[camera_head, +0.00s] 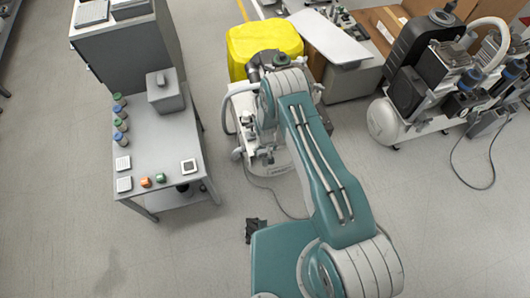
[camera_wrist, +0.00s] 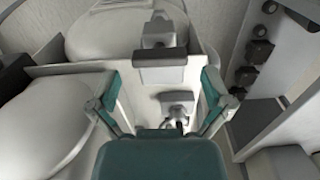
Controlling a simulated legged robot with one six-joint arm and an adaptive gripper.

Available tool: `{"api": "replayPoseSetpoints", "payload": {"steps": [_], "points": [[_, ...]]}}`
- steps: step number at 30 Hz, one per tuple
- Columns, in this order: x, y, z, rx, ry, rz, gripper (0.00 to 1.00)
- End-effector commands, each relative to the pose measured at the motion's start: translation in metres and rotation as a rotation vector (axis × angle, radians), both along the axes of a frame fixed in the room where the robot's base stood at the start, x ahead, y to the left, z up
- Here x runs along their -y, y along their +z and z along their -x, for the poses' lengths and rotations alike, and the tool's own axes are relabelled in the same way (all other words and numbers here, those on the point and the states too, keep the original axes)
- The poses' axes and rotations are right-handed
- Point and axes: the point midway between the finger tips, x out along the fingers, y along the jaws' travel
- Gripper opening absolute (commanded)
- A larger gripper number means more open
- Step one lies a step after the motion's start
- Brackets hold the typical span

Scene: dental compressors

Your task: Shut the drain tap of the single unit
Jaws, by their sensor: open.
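The single unit (camera_head: 245,150) is a white compressor on the floor in the head view, partly covered by my teal arm. In the wrist view, pale rounded tank surfaces (camera_wrist: 95,35) fill the upper left. My gripper (camera_wrist: 161,76) is open, its two teal-and-grey fingers spread left and right. Between and beyond them is a grey block-shaped fitting (camera_wrist: 160,65), with a smaller grey fitting (camera_wrist: 178,103) below it. I cannot tell for sure which is the drain tap or how it is turned. Nothing is held. The fingertips are hidden in the head view.
A grey table (camera_head: 150,140) with bottles and small boxes stands left. A yellow-covered object (camera_head: 262,42) is behind the unit. A larger compressor (camera_head: 420,85) with a white tank stands right. Floor at lower left is clear.

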Motion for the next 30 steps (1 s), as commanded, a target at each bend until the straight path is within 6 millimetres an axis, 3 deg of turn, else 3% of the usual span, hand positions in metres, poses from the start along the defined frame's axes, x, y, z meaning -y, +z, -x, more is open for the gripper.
{"api": "replayPoseSetpoints", "payload": {"steps": [9, 15, 30], "points": [[-0.001, 0.061, -0.002, 0.003, 0.000, -0.001, 1.00], [-0.001, 0.090, -0.001, 0.002, 0.001, 0.000, 1.00], [-0.001, 0.099, -0.001, -0.001, 0.001, 0.001, 1.00]]}}
